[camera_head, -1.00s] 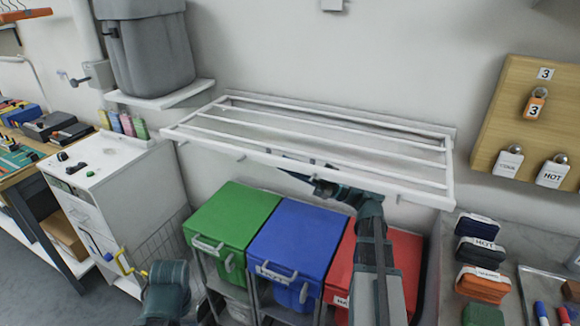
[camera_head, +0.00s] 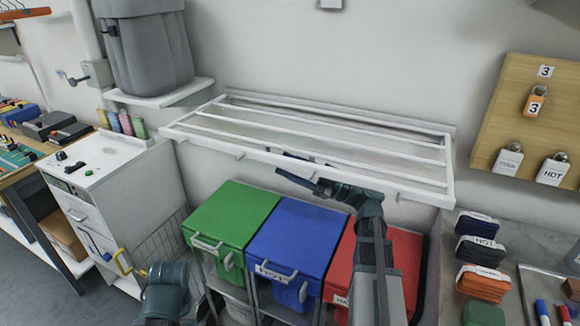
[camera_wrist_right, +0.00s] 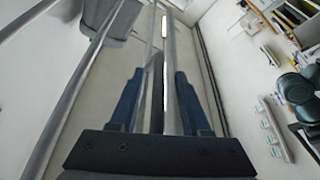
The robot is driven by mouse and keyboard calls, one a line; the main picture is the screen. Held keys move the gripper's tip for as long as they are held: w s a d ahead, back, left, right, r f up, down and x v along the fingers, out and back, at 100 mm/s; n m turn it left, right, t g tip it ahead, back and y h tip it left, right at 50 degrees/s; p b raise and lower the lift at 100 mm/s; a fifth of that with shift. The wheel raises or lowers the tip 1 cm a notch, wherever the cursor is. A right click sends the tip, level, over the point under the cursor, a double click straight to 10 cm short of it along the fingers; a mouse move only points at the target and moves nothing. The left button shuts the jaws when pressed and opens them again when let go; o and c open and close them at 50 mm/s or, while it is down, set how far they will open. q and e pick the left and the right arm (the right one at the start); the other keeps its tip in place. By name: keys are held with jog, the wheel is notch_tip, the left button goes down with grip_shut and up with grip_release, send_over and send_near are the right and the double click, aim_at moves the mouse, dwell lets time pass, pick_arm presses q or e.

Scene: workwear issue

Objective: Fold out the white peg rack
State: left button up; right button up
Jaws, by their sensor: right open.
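The white peg rack (camera_head: 420,187) stands out from the wall, roughly level, with its long bars running left to right and short pegs under its front rail.
Green (camera_head: 230,215), blue (camera_head: 300,235) and red (camera_head: 405,255) lidded bins stand below the rack. A grey bin (camera_head: 150,55) sits on a wall shelf to the left. A padlock board (camera_head: 500,100) hangs at the right, above a grey counter with stacked pouches.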

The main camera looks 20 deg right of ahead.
jog(key=b+v, duration=0.4)
jog(key=v, duration=1)
jog(key=shift+b, duration=0.3)
jog(key=w+a+f+m+g+h+p, duration=0.2)
jog(key=a+f+g, duration=0.3)
jog(key=a, duration=0.6)
jog(key=w+a+f+m+g+h+p, duration=0.15)
jog(key=a+f+g, duration=0.3)
jog(key=a, duration=0.55)
jog(key=s+a+f+m+g+h+p, duration=0.4)
jog(key=s+a+f+m+h+p, duration=0.2)
jog(key=s+a+h, duration=0.5)
notch_tip(320, 180, down, 4)
jog(key=a+m+h, duration=0.1)
jog(key=m+h, duration=0.1)
jog(key=h, duration=0.2)
jog(key=shift+a+m, duration=0.35)
jog(key=shift+a, duration=0.05)
